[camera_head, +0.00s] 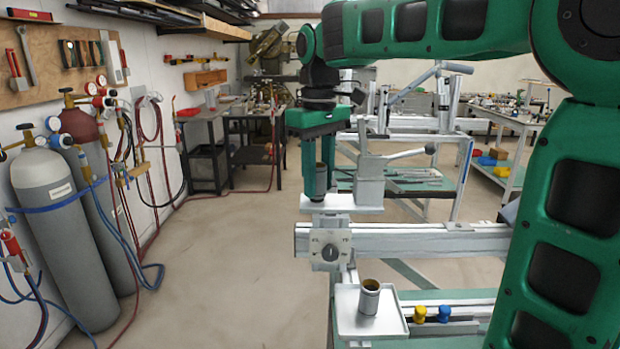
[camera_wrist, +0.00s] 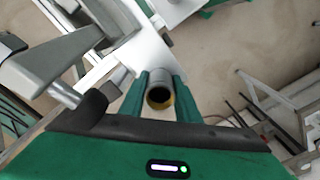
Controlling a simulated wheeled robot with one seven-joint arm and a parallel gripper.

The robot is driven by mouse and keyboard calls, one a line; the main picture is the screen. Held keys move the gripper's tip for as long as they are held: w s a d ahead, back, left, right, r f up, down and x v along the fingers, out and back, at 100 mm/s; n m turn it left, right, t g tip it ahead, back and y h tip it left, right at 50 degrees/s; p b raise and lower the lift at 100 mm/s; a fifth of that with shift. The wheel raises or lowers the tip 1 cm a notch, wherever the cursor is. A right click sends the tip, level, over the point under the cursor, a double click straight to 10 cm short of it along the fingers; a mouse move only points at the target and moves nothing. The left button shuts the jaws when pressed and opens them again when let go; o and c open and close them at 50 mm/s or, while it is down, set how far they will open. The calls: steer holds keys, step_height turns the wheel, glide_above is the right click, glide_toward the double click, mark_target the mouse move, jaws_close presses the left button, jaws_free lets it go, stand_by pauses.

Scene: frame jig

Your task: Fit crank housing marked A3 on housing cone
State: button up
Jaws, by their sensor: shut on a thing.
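My gripper (camera_head: 316,166) is shut on a dark grey, hollow crank housing (camera_head: 320,182), held upright. In the wrist view the housing (camera_wrist: 158,90) sits between the two green fingers, its open end with a yellow-brown inside facing the camera. The housing's lower end is at a pale plate (camera_head: 328,202) on the jig; I cannot tell whether it touches. No housing cone is visible; the housing and gripper may hide it. A second grey cylinder (camera_head: 369,298) with a small unreadable label stands upright in the tray. I cannot read A3 on either.
A toggle clamp (camera_head: 371,183) with a long lever stands just right of the held housing. Below are a marked dial (camera_head: 329,252), a metal tray (camera_head: 346,322) and yellow (camera_head: 420,314) and blue (camera_head: 444,313) knobs. Gas cylinders (camera_head: 62,235) stand at left; the floor between is clear.

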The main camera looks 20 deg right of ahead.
steer(key=shift+f, duration=0.55)
steer(key=o, duration=1.2)
steer(key=shift+w+r, duration=0.1)
steer(key=shift+r, duration=3.9)
